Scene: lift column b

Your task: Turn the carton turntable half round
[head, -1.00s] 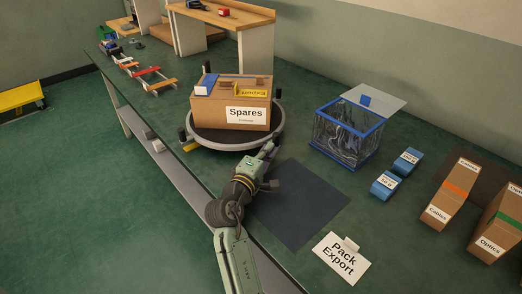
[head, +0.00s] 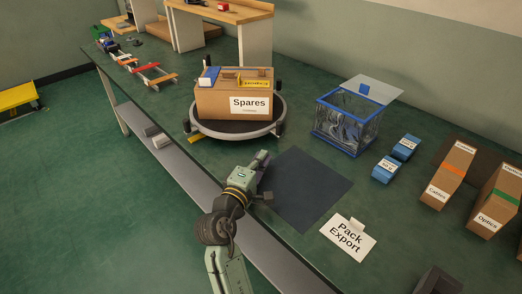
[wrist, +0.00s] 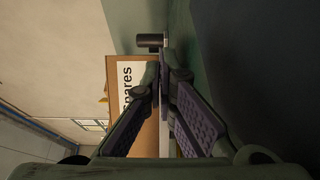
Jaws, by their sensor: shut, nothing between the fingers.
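The turntable (head: 238,131) is a round grey disc near the bench's front edge, with dark upright pegs (head: 278,86) around its rim. A brown carton labelled "Spares" (head: 215,103) stands on it, its label facing front right. My gripper (head: 265,155) is low over the bench, in front of the turntable and apart from it. In the wrist view my gripper (wrist: 160,88) has its fingertips together with nothing between them. The carton (wrist: 148,130) shows beyond the fingers there, and a dark peg (wrist: 151,40) shows above them.
A dark mat (head: 305,188) lies right of my gripper, with a "Pack Export" sign (head: 348,237) at its front. A blue-edged clear bin (head: 346,128), blue packs (head: 387,170) and labelled cartons (head: 447,177) stand to the right. Wooden shelving (head: 225,15) stands behind.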

